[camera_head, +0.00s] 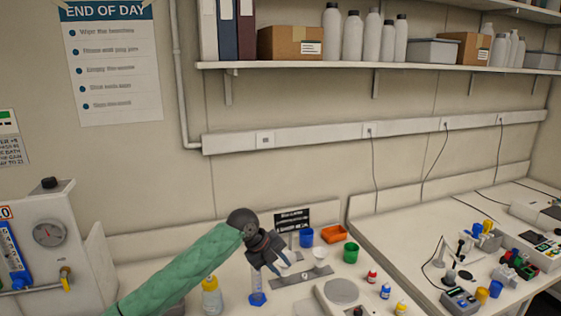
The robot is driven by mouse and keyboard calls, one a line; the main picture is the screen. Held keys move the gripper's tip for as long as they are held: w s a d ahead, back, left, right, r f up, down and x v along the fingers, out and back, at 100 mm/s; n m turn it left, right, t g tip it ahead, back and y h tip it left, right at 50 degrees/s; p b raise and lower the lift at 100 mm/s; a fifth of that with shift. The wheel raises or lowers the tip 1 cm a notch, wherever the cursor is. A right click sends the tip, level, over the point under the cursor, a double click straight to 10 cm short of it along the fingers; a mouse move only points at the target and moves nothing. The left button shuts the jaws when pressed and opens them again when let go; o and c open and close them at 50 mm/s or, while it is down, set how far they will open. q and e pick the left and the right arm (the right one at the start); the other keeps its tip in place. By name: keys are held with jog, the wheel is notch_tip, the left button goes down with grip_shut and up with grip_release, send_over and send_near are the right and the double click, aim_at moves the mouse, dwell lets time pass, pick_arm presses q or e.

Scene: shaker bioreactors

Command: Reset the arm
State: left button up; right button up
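My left arm, in a green sleeve, reaches in from the lower left. Its dark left gripper (281,268) hangs over the bench with its two fingertips apart and nothing seen between them. A clear cylinder with a blue base (257,297) stands just below and left of the fingertips, apart from them. My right gripper is not in view.
A round-plated device (342,292) stands in front. A panel with a gauge (48,233) is left; a shelf (400,68) hangs above.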

pick_arm(q)
jog(key=s+a+f+n+t, duration=0.2)
jog(key=s+f+n, duration=1.1)
jog(key=s, duration=0.6)
jog(key=s+a+f+n+y, duration=0.35)
jog(key=s+a+n, duration=0.5)
jog(key=s, duration=0.45)
jog(key=s+a+f+n+y, duration=0.2)
jog(key=s+a+f+n, duration=0.2)
jog(key=s+a+n, duration=0.7)
notch_tip(320, 180, down, 32)
jog(key=d+m+g+b, duration=0.1)
jog(key=d+m+b, duration=0.15)
jog(key=b, duration=0.45)
jog(key=s+f+b, duration=0.3)
jog(key=s+f, duration=0.1)
jog(key=f, duration=1)
jog(key=s+f+m+g+b, duration=0.1)
jog(key=s+f+b, duration=0.2)
jog(key=f, duration=1.2)
jog(key=shift+s, duration=0.9)
jog(key=shift+a, duration=0.1)
